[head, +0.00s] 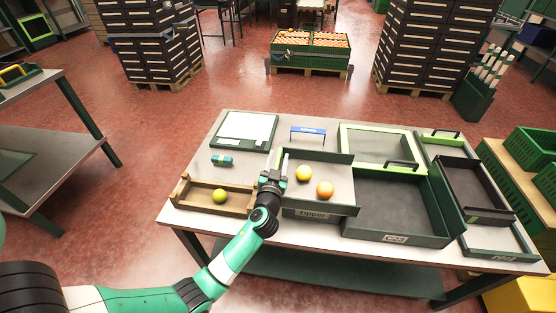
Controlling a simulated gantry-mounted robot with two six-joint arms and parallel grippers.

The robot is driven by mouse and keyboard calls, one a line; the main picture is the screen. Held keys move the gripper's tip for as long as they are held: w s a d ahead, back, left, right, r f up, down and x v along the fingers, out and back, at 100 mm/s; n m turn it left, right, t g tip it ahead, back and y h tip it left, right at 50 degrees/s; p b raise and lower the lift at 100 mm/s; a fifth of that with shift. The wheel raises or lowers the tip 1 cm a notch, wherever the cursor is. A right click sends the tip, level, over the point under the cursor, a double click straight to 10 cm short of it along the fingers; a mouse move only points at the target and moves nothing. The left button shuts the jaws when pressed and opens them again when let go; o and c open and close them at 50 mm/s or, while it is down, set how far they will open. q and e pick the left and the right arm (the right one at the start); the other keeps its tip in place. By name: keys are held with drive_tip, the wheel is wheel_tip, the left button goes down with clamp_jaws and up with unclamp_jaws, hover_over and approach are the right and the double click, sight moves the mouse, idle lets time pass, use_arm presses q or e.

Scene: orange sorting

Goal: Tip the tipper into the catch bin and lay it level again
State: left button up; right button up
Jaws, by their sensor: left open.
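The tipper (319,212) is a shallow green-walled tray with a grey floor and a "tipper" label on its front. It lies about level on the table, with a yellow fruit (303,173) and an orange fruit (325,189) on its floor. A deeper green bin (385,207), apparently the catch bin, stands directly right of it; its dark floor looks empty. My left gripper (279,166) is open at the tipper's left edge. Whether it touches the wall there cannot be told, as the gripper hides part of that side. My right gripper is not in view.
A wooden tray (186,190) with a yellow-green fruit (219,196) is left of my gripper. Dark trays (478,187) fill the right end.

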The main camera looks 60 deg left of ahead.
use_arm(q)
clamp_jaws()
idle(1.4)
